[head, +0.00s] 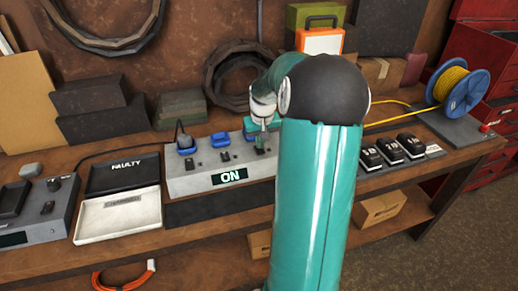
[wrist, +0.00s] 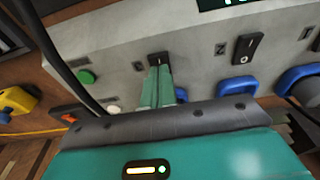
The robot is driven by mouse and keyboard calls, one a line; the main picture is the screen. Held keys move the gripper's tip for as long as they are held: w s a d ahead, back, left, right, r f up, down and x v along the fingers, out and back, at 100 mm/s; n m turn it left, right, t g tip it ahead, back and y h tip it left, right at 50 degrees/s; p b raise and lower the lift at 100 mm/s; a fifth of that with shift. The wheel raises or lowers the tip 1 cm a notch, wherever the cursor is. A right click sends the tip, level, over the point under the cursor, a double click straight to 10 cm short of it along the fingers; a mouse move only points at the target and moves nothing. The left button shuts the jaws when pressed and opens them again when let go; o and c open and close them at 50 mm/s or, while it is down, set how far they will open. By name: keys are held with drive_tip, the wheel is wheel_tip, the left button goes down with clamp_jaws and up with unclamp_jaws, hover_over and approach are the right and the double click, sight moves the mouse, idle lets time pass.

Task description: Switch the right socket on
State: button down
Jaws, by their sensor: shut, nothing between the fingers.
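The grey socket box (head: 185,183) stands on the bench, with blue sockets along it, a black rocker switch below each, and a display (head: 230,176) reading ON. The right socket (head: 250,126) is partly hidden by my arm. In the wrist view the picture is turned over, so the right socket's black switch (wrist: 158,58) is left of the middle switch (wrist: 247,46). My gripper (wrist: 158,75) is shut and empty, its fingertips at the right switch's edge, touching or very close. The gripper also shows in the head view (head: 261,146). The fingers partly cover that switch.
A dark plug (head: 181,132) sits at the left socket. A green button (wrist: 87,77) lies beside the right switch.

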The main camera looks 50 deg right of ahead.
sight(261, 152)
drive_tip(key=shift+f, duration=0.9)
idle(0.4)
drive_tip(key=shift+r, duration=3.55)
drive_tip(key=shift+s, duration=0.1)
